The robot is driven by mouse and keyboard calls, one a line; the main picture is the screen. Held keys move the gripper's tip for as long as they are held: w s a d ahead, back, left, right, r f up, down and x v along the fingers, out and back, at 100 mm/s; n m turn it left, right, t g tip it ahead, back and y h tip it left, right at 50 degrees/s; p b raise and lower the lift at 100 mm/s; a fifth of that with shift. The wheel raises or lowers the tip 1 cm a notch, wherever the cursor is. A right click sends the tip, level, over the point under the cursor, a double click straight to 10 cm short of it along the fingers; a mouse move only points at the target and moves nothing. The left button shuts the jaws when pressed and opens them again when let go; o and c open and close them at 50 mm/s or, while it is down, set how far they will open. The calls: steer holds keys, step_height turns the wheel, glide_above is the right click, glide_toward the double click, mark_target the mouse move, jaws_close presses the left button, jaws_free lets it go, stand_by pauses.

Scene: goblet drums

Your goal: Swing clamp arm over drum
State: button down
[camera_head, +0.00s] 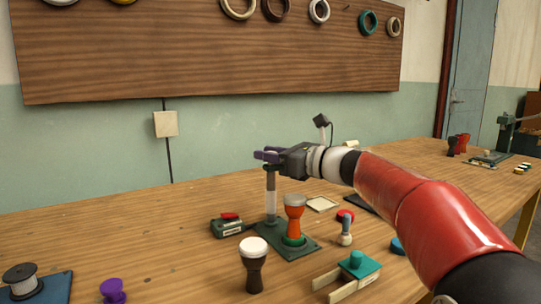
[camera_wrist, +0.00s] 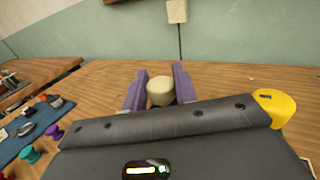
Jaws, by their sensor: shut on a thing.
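An orange goblet drum with a grey top (camera_head: 295,222) stands upright on a dark green base plate (camera_head: 299,250). A grey post (camera_head: 271,200) rises from the same plate just left of the drum, with a dark piece at its top. My gripper (camera_head: 268,155) is at the top of this post, above and left of the drum. In the wrist view its purple fingers (camera_wrist: 160,82) are shut on a pale round knob (camera_wrist: 160,92), one finger on each side. The clamp arm itself is mostly hidden by my gripper, so its exact direction cannot be told.
A white-topped dark drum (camera_head: 254,268) stands in front. A green boxy tool with a red top (camera_head: 227,226) is left of the plate. A wooden holder with a teal piece (camera_head: 357,268) and a small handled tool (camera_head: 346,232) are to the right. The table's back left is clear.

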steer(key=m+t+h+b, duration=0.1)
steer(key=m+t+h, duration=0.1)
steer(key=t, duration=0.1)
steer(key=m+t+h+b, duration=0.2)
steer(key=m+h, duration=0.1)
steer(key=shift+s+a+f+t+h+b, duration=0.1)
steer(key=shift+f+t+h+b, duration=0.05)
steer(key=shift+t+h+b, duration=0.2)
steer(key=shift+m+t+h+b, duration=0.4)
steer(key=shift+m+t+h, duration=0.45)
steer(key=shift+m+h, duration=0.5)
steer(key=shift+h, duration=0.4)
steer(key=shift+m+t+h+b, duration=0.45)
steer(key=shift+m+h, duration=0.4)
steer(key=shift+h, duration=0.35)
steer(key=shift+m+h, duration=0.5)
steer(key=shift+h, duration=0.3)
steer(key=m+h, duration=0.2)
steer(key=h, duration=0.1)
steer(key=m+h, duration=0.2)
steer(key=h, duration=0.1)
steer(key=shift+r+h, duration=0.2)
steer(key=shift+h, duration=0.1)
steer(key=shift+m+g+h+p, duration=0.5)
steer(key=shift+m+g+h, duration=0.35)
steer(key=shift+m+h, duration=0.9)
steer(key=shift+h, duration=0.55)
